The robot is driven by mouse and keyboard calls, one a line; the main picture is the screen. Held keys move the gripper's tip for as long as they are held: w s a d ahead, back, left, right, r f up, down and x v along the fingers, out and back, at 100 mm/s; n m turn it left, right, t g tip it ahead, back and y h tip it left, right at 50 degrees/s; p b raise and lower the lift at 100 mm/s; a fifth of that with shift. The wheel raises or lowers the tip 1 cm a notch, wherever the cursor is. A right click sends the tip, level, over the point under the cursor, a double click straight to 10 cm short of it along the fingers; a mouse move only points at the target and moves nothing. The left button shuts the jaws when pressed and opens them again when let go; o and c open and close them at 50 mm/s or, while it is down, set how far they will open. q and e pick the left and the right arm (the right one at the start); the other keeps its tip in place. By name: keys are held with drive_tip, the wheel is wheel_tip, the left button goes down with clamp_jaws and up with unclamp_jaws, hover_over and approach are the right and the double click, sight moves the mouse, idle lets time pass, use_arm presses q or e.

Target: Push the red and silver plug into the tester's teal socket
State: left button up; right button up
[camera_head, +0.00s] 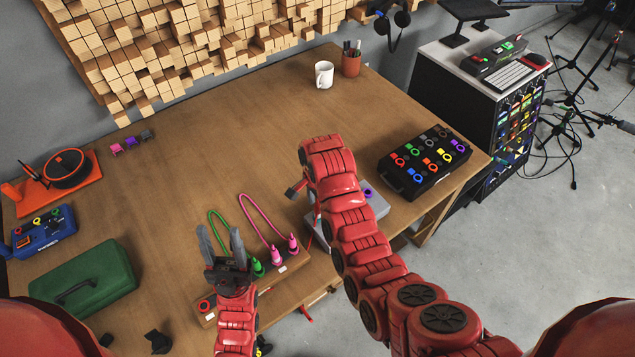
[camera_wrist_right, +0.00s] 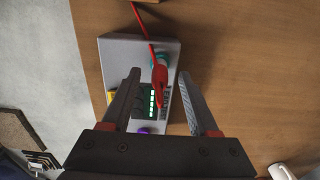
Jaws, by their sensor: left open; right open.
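The grey tester (camera_wrist_right: 170,50) lies below my right gripper (camera_wrist_right: 158,78) in the right wrist view. In the head view the tester (camera_head: 378,206) is partly hidden by my right arm. The red plug (camera_wrist_right: 159,88), with a red cable at its far end, stands over the teal socket (camera_wrist_right: 157,62), whose rim shows around it. I cannot tell how deep it sits, and its silver part is not clear. My right gripper is open, its fingers on either side of the plug and apart from it. My left gripper (camera_head: 220,240) is open and empty above the plug rack.
The wooden rack (camera_head: 285,272) holds green and pink plugs with looped cables. A green case (camera_head: 85,278) and blue box (camera_head: 44,232) stand left. A black case (camera_head: 425,162) with coloured rings lies right. The table's middle is clear.

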wheel_tip(320, 180, up, 14)
drive_tip(key=p, duration=0.9)
drive_tip(key=shift+r+p, duration=0.2)
drive_tip(key=shift+p, duration=0.1)
